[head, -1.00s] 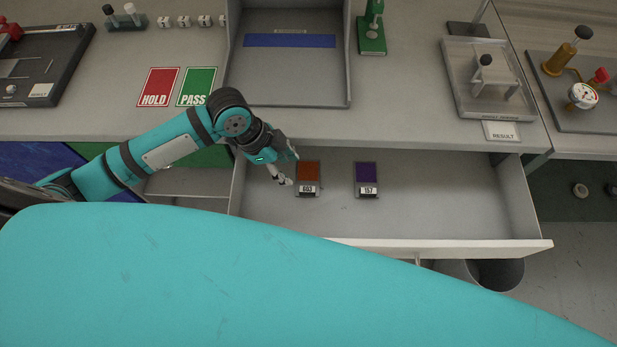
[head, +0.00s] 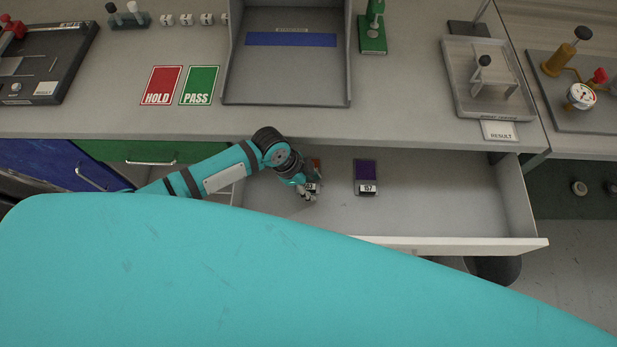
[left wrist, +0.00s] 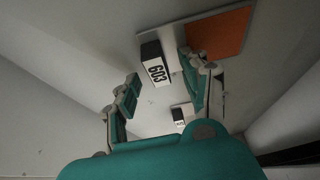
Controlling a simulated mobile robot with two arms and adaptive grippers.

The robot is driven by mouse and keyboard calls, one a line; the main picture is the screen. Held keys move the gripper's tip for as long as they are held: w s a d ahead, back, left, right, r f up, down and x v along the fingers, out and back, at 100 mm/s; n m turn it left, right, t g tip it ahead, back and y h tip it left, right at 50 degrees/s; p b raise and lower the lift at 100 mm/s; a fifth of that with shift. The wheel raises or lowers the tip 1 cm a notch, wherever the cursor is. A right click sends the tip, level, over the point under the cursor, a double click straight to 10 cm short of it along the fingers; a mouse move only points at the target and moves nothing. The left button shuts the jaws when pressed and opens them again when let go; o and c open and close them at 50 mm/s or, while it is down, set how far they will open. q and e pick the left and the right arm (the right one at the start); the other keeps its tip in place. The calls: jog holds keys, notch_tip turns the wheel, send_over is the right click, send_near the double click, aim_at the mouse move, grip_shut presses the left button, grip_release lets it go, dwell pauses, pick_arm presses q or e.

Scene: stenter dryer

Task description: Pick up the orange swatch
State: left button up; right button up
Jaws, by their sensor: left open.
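The orange swatch lies in the open drawer. In the head view only a sliver of the orange swatch (head: 317,164) shows, the rest hidden by my left gripper (head: 308,190). In the left wrist view the orange swatch (left wrist: 220,33) lies on a grey backing, with a raised white tab reading 603 at its end. My left gripper (left wrist: 161,92) is open, its fingers on either side of the area by the tab. The right finger overlaps the edge of the backing; I cannot tell whether it touches. My right gripper is not in view.
A purple swatch (head: 365,171) with a tab lies in the drawer (head: 440,190) to the right. The drawer's right half is bare. The worktop edge is behind it, with a grey tray (head: 290,85), HOLD card (head: 161,86) and PASS card (head: 199,86).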

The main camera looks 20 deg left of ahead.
pick_arm(q)
grip_shut()
dwell(0.4)
